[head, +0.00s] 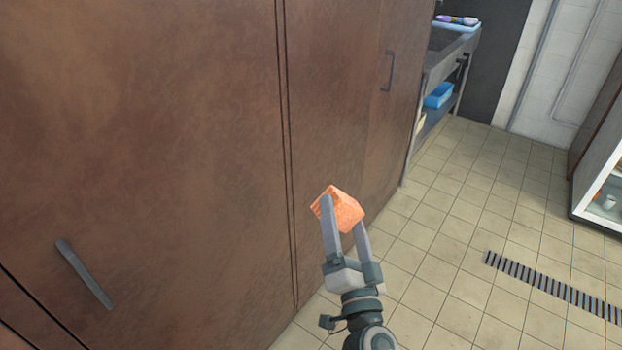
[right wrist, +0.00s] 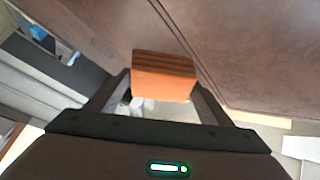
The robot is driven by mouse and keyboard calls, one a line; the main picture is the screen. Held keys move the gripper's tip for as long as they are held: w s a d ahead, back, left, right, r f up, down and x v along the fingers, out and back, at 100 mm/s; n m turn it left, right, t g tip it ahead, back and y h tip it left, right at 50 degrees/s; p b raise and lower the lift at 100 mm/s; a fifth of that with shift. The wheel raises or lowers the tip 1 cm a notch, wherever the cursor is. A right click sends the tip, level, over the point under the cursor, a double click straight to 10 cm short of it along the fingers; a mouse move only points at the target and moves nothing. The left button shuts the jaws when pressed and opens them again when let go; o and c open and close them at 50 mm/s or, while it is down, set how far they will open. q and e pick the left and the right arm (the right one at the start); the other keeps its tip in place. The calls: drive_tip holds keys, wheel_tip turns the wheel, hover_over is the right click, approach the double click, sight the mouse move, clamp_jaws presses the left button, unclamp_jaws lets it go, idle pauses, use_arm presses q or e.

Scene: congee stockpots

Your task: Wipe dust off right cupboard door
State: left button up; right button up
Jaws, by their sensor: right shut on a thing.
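My right gripper (head: 345,222) is shut on an orange sponge (head: 342,208), which also shows between the fingers in the right wrist view (right wrist: 164,82). The sponge is close to the brown cupboard front; I cannot tell whether it touches it. The right cupboard door (head: 345,100) is brown, with a dark handle (head: 388,70) near its far edge. Its surface looks mottled, with a paler band toward the handle side. My left gripper is not in view.
A large brown door (head: 150,150) with a grey handle (head: 84,273) fills the left. A metal sink unit (head: 445,60) with a blue tub (head: 438,95) stands beyond the cupboard. The tiled floor (head: 460,200) to the right is clear, with a drain grate (head: 550,285).

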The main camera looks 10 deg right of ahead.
drive_tip(key=s+d+f+y, duration=0.1)
drive_tip(key=s+d+f, duration=0.2)
drive_tip(key=s+f, duration=0.2)
drive_tip(key=s, duration=0.3)
drive_tip(key=shift+s+d+n, duration=0.15)
drive_tip(key=shift+d+n, duration=0.1)
drive_tip(key=shift+n, duration=0.15)
drive_tip(key=shift+f, duration=0.1)
